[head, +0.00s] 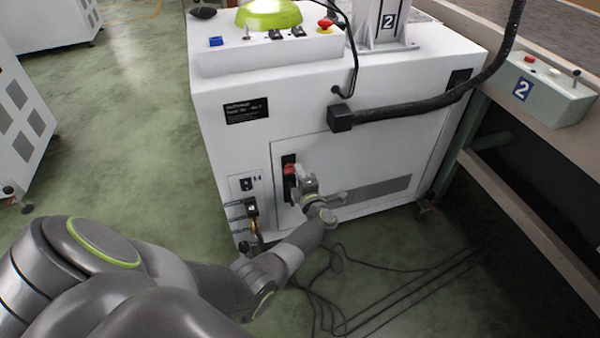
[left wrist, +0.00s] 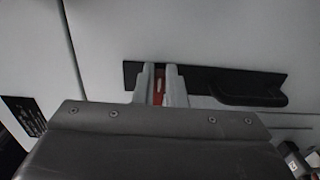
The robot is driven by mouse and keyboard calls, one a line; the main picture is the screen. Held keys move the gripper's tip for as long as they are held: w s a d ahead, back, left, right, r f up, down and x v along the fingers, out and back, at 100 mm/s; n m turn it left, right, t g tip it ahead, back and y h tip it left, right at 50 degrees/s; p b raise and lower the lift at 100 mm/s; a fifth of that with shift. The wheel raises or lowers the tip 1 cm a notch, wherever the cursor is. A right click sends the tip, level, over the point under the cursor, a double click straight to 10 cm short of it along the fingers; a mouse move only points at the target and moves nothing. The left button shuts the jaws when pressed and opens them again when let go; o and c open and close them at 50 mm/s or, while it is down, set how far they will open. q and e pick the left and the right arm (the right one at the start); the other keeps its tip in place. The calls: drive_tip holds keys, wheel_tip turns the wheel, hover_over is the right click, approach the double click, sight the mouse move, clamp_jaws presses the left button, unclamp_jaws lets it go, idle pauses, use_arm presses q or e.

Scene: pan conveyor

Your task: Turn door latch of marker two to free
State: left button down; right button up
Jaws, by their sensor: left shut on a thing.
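The white machine (head: 320,125) bears a sign with the number 2 (head: 389,20) on its upper column. Its front door (head: 345,155) has a tall black latch plate with a red latch (head: 289,169) near the door's left edge. My left gripper (head: 297,176) is at the latch, and its jaws partly hide it. In the left wrist view the two fingers (left wrist: 160,78) are shut on the red latch (left wrist: 157,97), one on each side. The black plate and its handle (left wrist: 250,88) extend to the right there. I cannot tell how far the latch is turned. My right gripper is out of view.
A panel with sockets and a plug (head: 251,207) is left of the door. Dark cables (head: 345,290) lie on the green floor below. A thick black hose (head: 420,108) crosses above the door. A grey control box (head: 545,90) is at the right.

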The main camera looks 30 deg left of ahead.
use_arm(q)
drive_tip(key=shift+s+a+f, duration=0.25)
drive_tip(key=shift+s+a, duration=0.05)
drive_tip(key=shift+a, duration=0.05)
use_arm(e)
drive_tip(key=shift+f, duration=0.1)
use_arm(q)
drive_tip(key=c, duration=1.7)
unclamp_jaws()
drive_tip(key=shift+o, duration=1.1)
drive_tip(key=shift+a+r, duration=0.1)
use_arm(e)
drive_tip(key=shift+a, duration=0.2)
